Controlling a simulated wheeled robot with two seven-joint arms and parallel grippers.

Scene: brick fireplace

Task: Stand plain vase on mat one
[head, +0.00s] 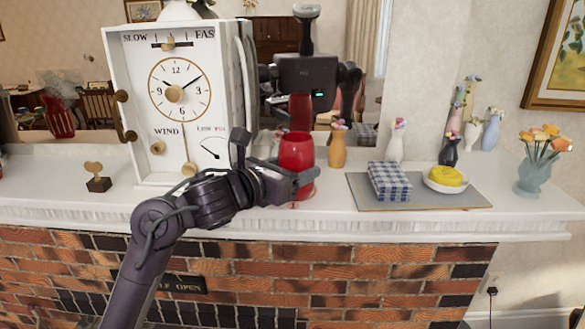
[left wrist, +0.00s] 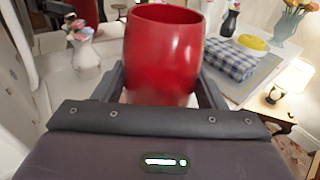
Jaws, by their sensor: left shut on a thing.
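The plain red vase (head: 296,152) is upright at the mantel's front edge, right of the clock. My left gripper (head: 296,182) is shut on its lower part. In the left wrist view, the red vase (left wrist: 163,55) stands between the two fingers, its open rim up. I cannot tell whether its base touches the mantel. A flat grey mat (head: 447,201) lies on the mantel to the right, apart from the vase. It also shows in the left wrist view (left wrist: 213,82). My right gripper is not in view.
On the mat are a blue checked cloth (head: 390,182) and a white dish (head: 446,188) with a yellow item. Flower vases in orange (head: 337,152), white (head: 396,148) and black (head: 448,152) stand behind. A white clock (head: 172,100) is left; a mirror backs the mantel.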

